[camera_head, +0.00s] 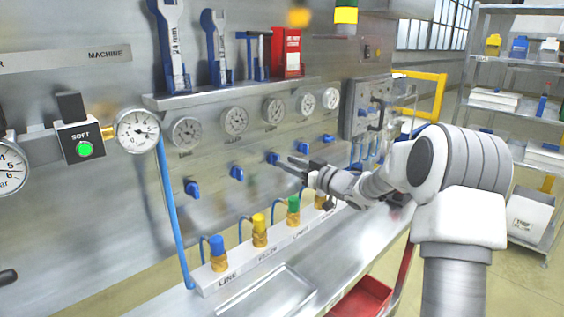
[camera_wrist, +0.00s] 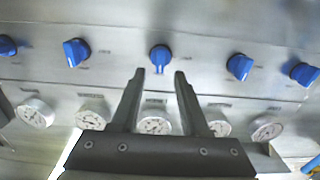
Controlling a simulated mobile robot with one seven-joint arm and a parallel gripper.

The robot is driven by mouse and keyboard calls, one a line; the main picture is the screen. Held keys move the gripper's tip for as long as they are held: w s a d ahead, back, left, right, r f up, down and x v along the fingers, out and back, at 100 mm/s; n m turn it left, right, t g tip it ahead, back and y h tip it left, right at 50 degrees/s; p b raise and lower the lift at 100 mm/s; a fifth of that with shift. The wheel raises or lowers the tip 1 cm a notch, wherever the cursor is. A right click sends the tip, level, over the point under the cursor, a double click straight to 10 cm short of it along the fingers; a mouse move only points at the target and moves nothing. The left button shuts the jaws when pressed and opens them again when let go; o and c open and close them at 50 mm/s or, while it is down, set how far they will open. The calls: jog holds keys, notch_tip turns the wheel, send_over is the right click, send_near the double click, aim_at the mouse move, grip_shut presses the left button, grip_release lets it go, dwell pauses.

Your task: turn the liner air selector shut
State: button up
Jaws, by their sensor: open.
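A row of blue selector knobs runs across the steel panel, below a row of gauges. The labels beside the knobs are too small to read, so I cannot tell which is the liner air selector. My gripper (camera_head: 285,163) is open and empty in front of the middle blue knob (camera_head: 272,158). In the wrist view that middle knob (camera_wrist: 160,57) sits just beyond the gap between my fingertips (camera_wrist: 158,73), with its handle pointing straight down. The neighbouring knobs (camera_wrist: 76,52) and (camera_wrist: 240,66) stand at a slant. I see no finger touching a knob.
The gauges (camera_head: 235,121) stick out above the knobs. Below, a rail of brass fittings with coloured caps (camera_head: 259,230) and blue hoses stands on the bench (camera_head: 322,262). A tool shelf (camera_head: 235,92) is above. A yellow frame (camera_head: 441,95) and shelving are at right.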

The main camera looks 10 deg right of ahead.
jog(key=shift+x, duration=1.65)
grip_shut()
